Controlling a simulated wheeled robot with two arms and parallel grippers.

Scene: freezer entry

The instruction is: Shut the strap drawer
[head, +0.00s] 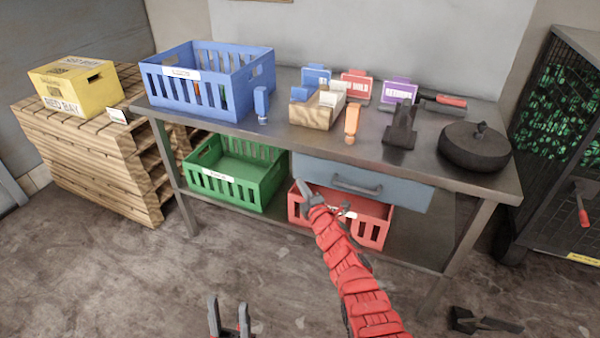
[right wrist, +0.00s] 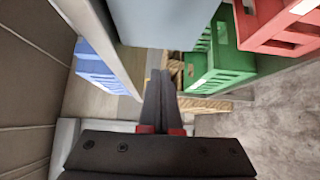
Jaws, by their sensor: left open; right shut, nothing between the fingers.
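The strap drawer (head: 410,194) has a blue-grey front with a bar handle (head: 357,188) and hangs under the workbench's front edge. I cannot see inside it, nor tell how far out it stands. My right gripper (head: 302,187) is shut and empty, just below and in front of the drawer's left end, left of the handle. In the right wrist view its closed fingers (right wrist: 160,78) show below a blue-grey panel (right wrist: 165,22), likely the drawer; contact cannot be told. My left gripper (head: 229,304) is open and empty, low over the floor at the bottom edge.
A red crate (head: 375,228) and a green crate (head: 275,182) stand on the lower shelf. A mesh cage (head: 565,90) stands right. The floor in front is mostly clear.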

